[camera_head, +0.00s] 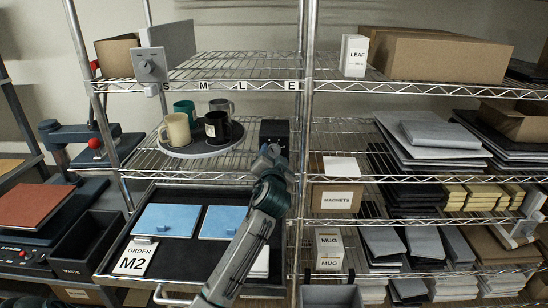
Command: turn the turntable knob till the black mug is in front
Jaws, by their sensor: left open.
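The round dark turntable (205,153) sits on the middle wire shelf at the left. On it stand a black mug (222,130) at the front right, a cream mug (178,130) at the front left, a teal mug (184,107) and a grey mug (222,105) behind. A black box (275,131) stands right of the turntable; I cannot make out a turntable knob on it. My left gripper (270,152) is open, in front of the lower part of this box. Whether it touches anything is unclear. My right gripper is out of view.
A grey box with a dial (150,65) is on the upper left shelf. Below the turntable, a dark tray (185,255) holds blue panels (165,220) and an order card (134,257). Metal shelf posts (305,130) stand right of my arm.

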